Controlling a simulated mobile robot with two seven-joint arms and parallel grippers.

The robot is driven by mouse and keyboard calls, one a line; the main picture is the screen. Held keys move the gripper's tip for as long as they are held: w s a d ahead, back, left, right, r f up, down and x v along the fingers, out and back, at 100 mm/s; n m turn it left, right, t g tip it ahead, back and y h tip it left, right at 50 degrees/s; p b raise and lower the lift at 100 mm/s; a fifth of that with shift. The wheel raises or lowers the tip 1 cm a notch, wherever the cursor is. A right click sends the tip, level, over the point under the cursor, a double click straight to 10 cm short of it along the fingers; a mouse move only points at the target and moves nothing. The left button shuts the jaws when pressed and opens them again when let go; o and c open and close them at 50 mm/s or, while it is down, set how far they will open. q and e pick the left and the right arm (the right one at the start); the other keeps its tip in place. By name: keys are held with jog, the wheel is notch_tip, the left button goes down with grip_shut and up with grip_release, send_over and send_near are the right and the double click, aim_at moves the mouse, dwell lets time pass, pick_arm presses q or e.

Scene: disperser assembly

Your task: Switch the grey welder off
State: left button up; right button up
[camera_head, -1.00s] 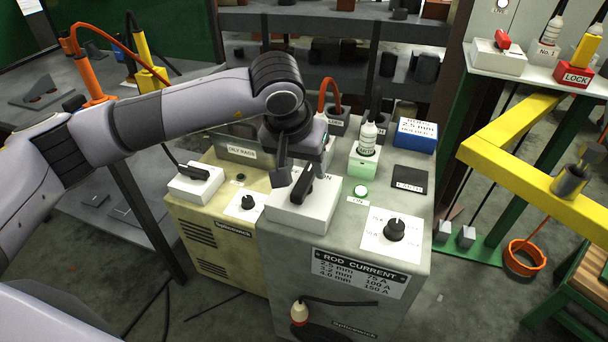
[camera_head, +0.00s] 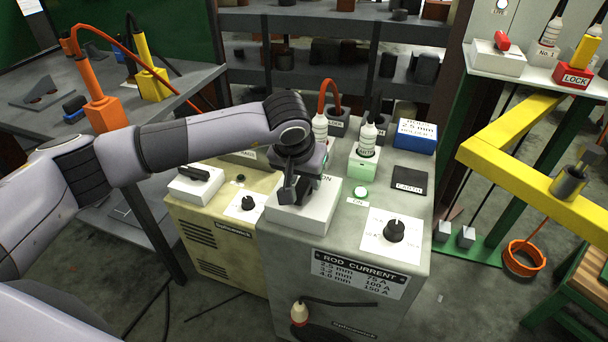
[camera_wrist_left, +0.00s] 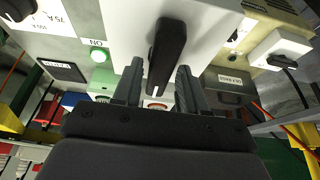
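The grey welder (camera_head: 340,245) stands in the middle of the head view. On its top is a white switch box (camera_head: 318,212) with a black lever handle, mostly hidden there by my gripper. The wrist view shows the black handle (camera_wrist_left: 166,50) on the white box. My left gripper (camera_head: 292,192) is over the box, pointing down. In the wrist view its two fingers (camera_wrist_left: 158,72) are apart, one on each side of the handle, with gaps visible. A green lamp (camera_head: 361,191) on the welder looks lit, beside an ON label. My right gripper is not in view.
A beige welder (camera_head: 215,235) with its own switch (camera_head: 195,182) stands close on the left. A current knob (camera_head: 395,230), a bottle in a green holder (camera_head: 364,160) and a blue box (camera_head: 415,135) share the grey top. A yellow rail (camera_head: 530,165) stands at right.

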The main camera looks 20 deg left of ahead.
pick_arm(q)
grip_shut()
